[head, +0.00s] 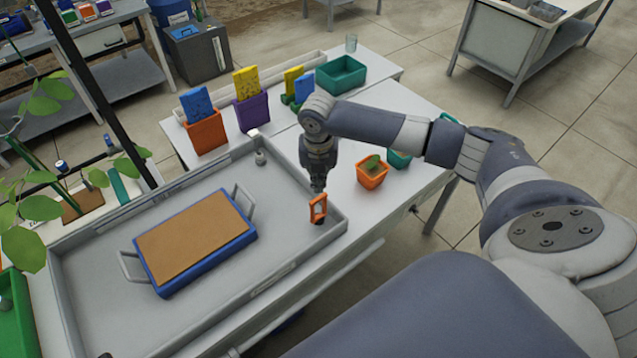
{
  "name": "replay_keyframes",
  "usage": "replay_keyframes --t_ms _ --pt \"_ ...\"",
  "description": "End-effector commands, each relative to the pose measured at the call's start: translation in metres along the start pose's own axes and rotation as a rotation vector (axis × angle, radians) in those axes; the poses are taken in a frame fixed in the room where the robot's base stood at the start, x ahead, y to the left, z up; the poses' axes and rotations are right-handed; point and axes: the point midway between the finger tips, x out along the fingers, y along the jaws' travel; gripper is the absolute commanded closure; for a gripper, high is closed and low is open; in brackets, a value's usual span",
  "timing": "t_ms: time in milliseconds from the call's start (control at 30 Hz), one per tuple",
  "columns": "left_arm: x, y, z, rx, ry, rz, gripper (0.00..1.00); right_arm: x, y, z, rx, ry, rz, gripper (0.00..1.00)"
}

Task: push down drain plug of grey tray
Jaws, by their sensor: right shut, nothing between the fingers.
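The grey tray (97,312) lies on a white bench and fills the left and middle of the head view. My right gripper (317,187) points down and is shut and empty. How deep the plug sits in the drain cannot be seen. My left gripper is not in view.
A blue tray with a brown surface (195,235) and wire handles lies inside the grey tray. A small grey fitting (260,157) stands in its far corner. Coloured holders and a green bin (341,75) stand behind.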

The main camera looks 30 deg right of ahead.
Motion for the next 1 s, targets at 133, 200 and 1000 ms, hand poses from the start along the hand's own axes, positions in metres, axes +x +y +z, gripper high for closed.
replay_keyframes --t_ms 133,200,1000 --pt "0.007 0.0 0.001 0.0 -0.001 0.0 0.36 0.017 0.0 -0.001 0.0 0.002 -0.002 1.0" --pt "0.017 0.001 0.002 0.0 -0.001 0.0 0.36 0.028 0.0 -0.001 0.0 0.0 -0.001 1.0" --pt "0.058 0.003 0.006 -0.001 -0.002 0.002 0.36 0.063 0.0 0.0 0.0 -0.001 -0.001 1.0"
